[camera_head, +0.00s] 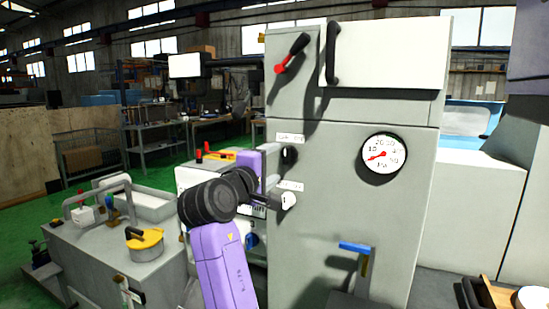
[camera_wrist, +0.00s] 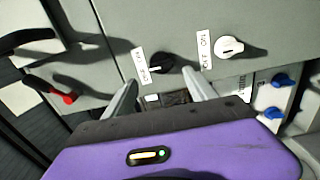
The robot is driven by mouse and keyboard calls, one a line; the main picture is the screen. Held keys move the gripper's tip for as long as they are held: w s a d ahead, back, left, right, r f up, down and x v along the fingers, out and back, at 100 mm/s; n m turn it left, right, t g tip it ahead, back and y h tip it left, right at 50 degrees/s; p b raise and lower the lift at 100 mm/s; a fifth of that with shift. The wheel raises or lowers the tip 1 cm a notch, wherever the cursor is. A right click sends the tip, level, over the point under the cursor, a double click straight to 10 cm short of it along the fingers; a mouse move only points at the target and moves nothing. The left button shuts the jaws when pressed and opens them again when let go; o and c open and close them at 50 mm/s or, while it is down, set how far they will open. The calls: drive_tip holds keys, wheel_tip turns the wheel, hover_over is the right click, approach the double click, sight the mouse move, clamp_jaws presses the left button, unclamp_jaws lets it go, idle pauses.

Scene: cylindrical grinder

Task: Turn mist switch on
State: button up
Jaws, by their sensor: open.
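Two rotary switches sit on the grey machine cabinet's front (camera_head: 350,220), each with an ON/OFF label. The upper one is a black knob (camera_head: 289,156), which also shows in the wrist view (camera_wrist: 162,63). The lower one is a white knob (camera_head: 289,201), which also shows in the wrist view (camera_wrist: 229,47). I cannot tell which is the mist switch, nor read either setting surely. My gripper (camera_head: 268,193) is open at the cabinet's left edge. In the wrist view, its fingers (camera_wrist: 160,88) are apart and empty, with the black knob just beyond the gap and the white knob to the right.
A red-tipped lever (camera_head: 291,54), a black door handle (camera_head: 333,52), a pressure gauge (camera_head: 384,155) and a blue-handled valve (camera_head: 356,248) are on the cabinet. Blue knobs (camera_wrist: 283,80) show in the wrist view. A grey tank with a yellow-topped canister (camera_head: 144,240) stands left.

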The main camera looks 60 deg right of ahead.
sight(285, 157)
drive_tip(key=shift+w+d+p, duration=0.15)
drive_tip(key=shift+d+p, duration=0.25)
drive_tip(key=shift+d, duration=1.55)
drive_tip(key=shift+w+d+p, duration=0.15)
drive_tip(key=shift+d+p, duration=0.2)
drive_tip(key=shift+d, duration=1.6)
drive_tip(key=c, duration=1.3)
drive_tip(key=shift+f, duration=0.1)
drive_tip(key=m+b, duration=0.4)
drive_tip(key=m, duration=0.2)
drive_tip(key=shift+f, duration=0.15)
drive_tip(key=m+b, duration=0.3)
drive_tip(key=m, duration=0.2)
drive_tip(key=shift+m, duration=0.3)
drive_tip(key=shift+b, duration=0.3)
